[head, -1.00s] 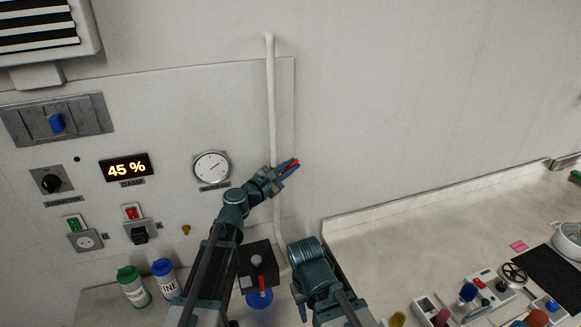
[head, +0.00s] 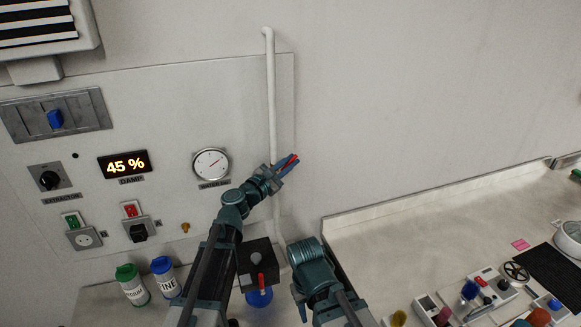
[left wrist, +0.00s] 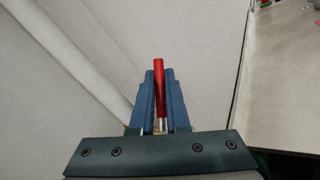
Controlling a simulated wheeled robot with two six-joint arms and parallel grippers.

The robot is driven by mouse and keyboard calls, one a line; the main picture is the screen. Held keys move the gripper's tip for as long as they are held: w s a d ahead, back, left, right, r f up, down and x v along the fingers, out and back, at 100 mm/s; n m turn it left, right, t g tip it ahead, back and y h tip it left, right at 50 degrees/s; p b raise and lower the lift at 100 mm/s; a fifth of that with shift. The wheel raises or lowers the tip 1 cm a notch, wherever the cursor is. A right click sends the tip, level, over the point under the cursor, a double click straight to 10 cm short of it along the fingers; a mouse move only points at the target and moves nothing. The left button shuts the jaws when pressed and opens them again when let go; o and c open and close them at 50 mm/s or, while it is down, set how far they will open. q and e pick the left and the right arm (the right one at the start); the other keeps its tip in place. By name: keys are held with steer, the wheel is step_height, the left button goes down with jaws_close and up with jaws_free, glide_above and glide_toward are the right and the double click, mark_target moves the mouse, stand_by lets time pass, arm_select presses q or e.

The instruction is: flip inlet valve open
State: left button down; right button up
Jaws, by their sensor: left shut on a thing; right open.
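A red lever handle (head: 293,159) stands out by the white vertical pipe (head: 271,100) on the wall panel. My left gripper (head: 287,165) is shut on this handle. In the left wrist view, the red handle (left wrist: 159,85) stands upright between the blue fingers of my left gripper (left wrist: 160,95), its tip reaching past them. The valve body behind is mostly hidden by the gripper. My right gripper (head: 301,300) is low in the head view, apart from the pipe; its fingers are hard to make out.
A round gauge (head: 211,164) and a display reading 45 % (head: 124,166) are on the panel.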

arm_select(q)
steer(key=n+t+b, duration=0.1)
steer(key=b, duration=0.1)
steer(key=a+n+t+h+b, duration=0.1)
steer(key=shift+s+a+r+b, duration=0.1)
steer(key=shift+s+b, duration=0.15)
steer(key=shift+b, duration=0.15)
steer(key=shift+s+a+r+n+t+b, duration=0.1)
steer(key=shift+a+r+n+t+b, duration=0.3)
steer(key=shift+n+t+b, duration=0.35)
steer(key=shift+r+h, duration=0.1)
steer(key=shift+h, duration=0.2)
steer(key=c, duration=0.9)
jaws_free()
steer(key=shift+t, duration=0.25)
